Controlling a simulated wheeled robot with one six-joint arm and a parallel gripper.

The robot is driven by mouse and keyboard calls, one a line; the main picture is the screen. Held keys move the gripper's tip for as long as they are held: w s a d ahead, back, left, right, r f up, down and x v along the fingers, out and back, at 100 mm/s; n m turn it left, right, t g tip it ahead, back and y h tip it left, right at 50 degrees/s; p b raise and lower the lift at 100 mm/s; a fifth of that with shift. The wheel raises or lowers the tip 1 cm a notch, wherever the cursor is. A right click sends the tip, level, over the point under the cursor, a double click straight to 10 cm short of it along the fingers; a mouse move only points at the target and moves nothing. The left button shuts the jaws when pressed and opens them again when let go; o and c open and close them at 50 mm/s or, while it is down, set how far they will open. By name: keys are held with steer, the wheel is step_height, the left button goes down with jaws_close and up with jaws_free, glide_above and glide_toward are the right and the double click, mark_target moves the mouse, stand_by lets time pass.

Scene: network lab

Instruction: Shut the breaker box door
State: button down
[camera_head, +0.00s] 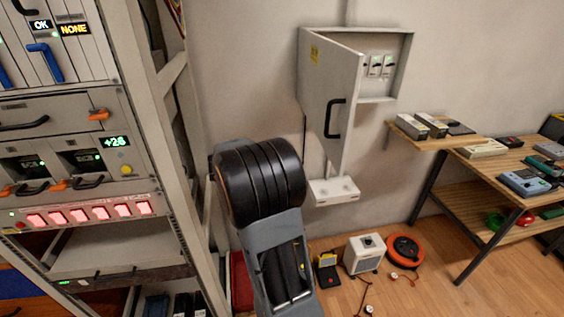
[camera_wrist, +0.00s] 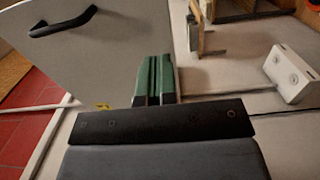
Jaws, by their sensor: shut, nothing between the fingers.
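The breaker box (camera_head: 398,70) is a grey wall cabinet with light switches inside. Its door (camera_head: 320,80) stands open, swung out on the left side, with a black handle (camera_head: 334,118) and a yellow label near the top. In the wrist view a grey panel that looks like the door (camera_wrist: 130,35) fills the upper left, with the black handle (camera_wrist: 62,20). My gripper (camera_wrist: 155,62) shows two green fingers closed together, empty, overlapping the door's edge in the picture; I cannot tell whether they touch it. In the head view the fingers are hidden behind my arm.
A white socket box (camera_head: 334,190) is below the door. An equipment rack (camera_head: 75,140) stands at left. A wooden shelf (camera_head: 437,142) and bench (camera_head: 490,160) with devices are at right. A white box (camera_head: 364,254) and orange reel (camera_head: 405,251) are on the floor.

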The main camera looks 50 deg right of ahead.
mark_target(331, 159)
steer(key=p+x, duration=0.1)
steer(key=x, duration=0.7)
steer(key=shift+s+d+p, duration=0.1)
steer(key=shift+p, duration=0.3)
steer(key=shift+s+d, duration=0.35)
steer(key=shift+d, duration=0.1)
